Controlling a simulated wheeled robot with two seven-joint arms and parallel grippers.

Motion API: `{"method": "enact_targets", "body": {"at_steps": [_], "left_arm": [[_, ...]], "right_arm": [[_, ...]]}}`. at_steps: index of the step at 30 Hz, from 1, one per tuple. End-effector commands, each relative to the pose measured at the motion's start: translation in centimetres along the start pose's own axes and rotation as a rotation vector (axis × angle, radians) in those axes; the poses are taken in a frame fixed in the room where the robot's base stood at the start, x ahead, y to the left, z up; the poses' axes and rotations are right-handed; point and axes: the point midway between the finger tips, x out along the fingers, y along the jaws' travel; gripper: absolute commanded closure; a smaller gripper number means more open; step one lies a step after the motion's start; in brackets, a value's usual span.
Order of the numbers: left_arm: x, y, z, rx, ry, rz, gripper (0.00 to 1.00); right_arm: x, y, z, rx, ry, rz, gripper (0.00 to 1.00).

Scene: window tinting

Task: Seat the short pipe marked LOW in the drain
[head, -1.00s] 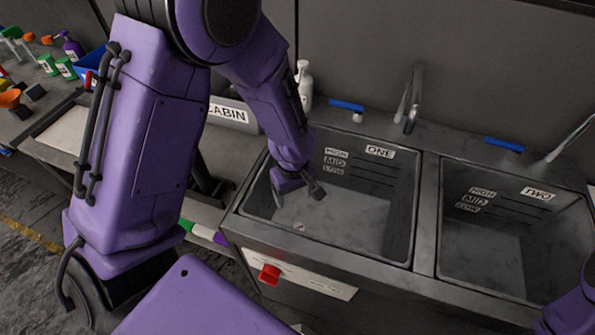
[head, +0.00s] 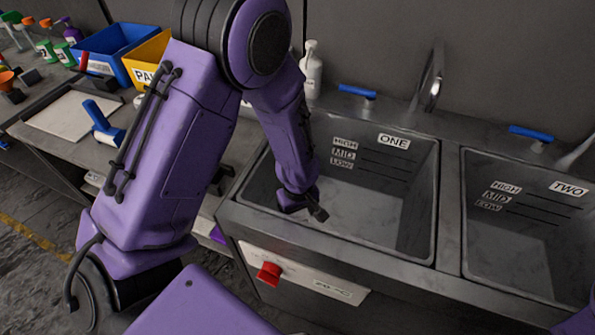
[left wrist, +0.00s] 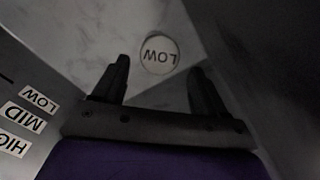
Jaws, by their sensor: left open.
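The round pale top marked LOW (left wrist: 159,52) shows in the left wrist view, on or just above the floor of a sink basin. Its label is upside down there. My left gripper (left wrist: 158,72) is open, with one finger on each side of the LOW piece and not visibly touching it. In the head view my left gripper (head: 308,208) is down inside basin ONE (head: 400,235), near its front left. There it hides the LOW piece. The drain cannot be made out, so I cannot tell whether the piece sits in it. My right gripper is out of view.
Basin walls close in around my left gripper; level labels HIGH, MID and LOW are on the back wall (head: 344,153). Basin TWO (head: 520,240) is to the right. A faucet (head: 432,75) and a soap bottle (head: 311,70) stand behind. A red knob (head: 269,273) is on the front.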

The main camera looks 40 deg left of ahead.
Motion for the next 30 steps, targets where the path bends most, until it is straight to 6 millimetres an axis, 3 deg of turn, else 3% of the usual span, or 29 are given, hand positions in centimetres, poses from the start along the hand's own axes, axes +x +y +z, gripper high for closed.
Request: {"method": "enact_targets", "body": {"at_steps": [10, 18, 19, 20, 25, 26, 30], "left_arm": [[5.2, 0.2, -0.4, 0.000, -0.001, -0.002, 0.28], [6.0, 0.3, -0.4, 0.000, 0.000, 0.001, 0.28], [6.0, 0.3, -0.4, 0.000, 0.000, 0.001, 0.31], [5.9, 0.3, -0.4, 0.000, 0.000, 0.001, 0.41], [5.9, 0.3, -0.4, 0.000, 0.000, 0.001, 0.96], [5.9, 0.3, -0.4, 0.000, 0.000, 0.001, 1.00], [5.9, 0.3, -0.4, 0.000, 0.001, 0.001, 1.00]], "right_arm": [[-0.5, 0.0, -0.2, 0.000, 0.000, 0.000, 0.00], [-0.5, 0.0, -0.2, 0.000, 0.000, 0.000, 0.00], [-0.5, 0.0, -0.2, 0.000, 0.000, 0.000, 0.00], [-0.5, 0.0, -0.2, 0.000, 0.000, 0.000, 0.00], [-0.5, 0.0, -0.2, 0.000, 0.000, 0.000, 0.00], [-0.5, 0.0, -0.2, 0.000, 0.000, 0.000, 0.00], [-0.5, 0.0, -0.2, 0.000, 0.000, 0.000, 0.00]]}}
